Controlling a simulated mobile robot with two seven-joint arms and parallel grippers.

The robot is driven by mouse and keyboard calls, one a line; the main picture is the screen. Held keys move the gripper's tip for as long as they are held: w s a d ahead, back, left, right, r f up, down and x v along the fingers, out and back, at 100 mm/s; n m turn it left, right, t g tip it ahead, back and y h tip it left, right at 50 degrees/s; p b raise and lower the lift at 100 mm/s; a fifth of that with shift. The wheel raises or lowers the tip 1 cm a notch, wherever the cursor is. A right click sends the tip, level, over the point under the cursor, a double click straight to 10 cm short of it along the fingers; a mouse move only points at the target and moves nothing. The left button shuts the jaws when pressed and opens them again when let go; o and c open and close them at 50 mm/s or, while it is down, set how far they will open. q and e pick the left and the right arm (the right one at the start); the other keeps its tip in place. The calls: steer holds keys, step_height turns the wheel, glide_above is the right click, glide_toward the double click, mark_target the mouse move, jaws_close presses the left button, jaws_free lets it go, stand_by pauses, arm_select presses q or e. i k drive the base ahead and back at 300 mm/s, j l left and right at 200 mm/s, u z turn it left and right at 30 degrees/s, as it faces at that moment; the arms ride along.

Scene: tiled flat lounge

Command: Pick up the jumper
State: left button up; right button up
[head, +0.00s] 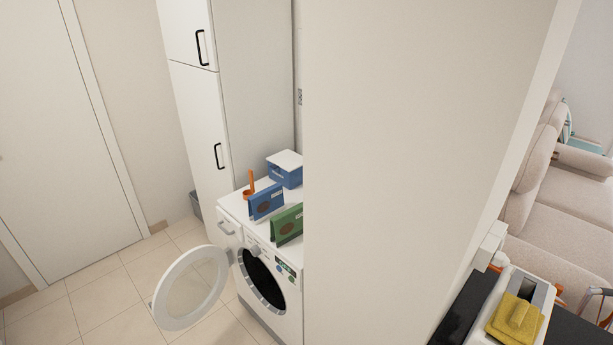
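I see no garment that I can clearly tell is the jumper. Neither of my grippers shows in the head view.
A washing machine (235,210) with its round door (190,288) swung open stands by a tall white cabinet (253,90). A wide white wall (400,150) blocks the middle. A yellow cloth (515,318) lies lower right, before the sofa (575,205). Tiled floor (100,295) is clear at left.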

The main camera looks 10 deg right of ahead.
mark_target(285, 226)
steer(key=i+j+z, duration=0.15)
steer(key=j, duration=0.25)
steer(key=i+j+z, duration=0.35)
steer(key=j, duration=0.45)
steer(key=i+j+z, duration=0.2)
steer(key=j, duration=0.3)
steer(key=i+j+z, duration=0.15)
steer(key=j, duration=0.3)
steer(key=i+j+z, duration=0.2)
steer(key=j, duration=0.25)
steer(key=j+z, duration=0.15)
steer(key=j, duration=0.35)
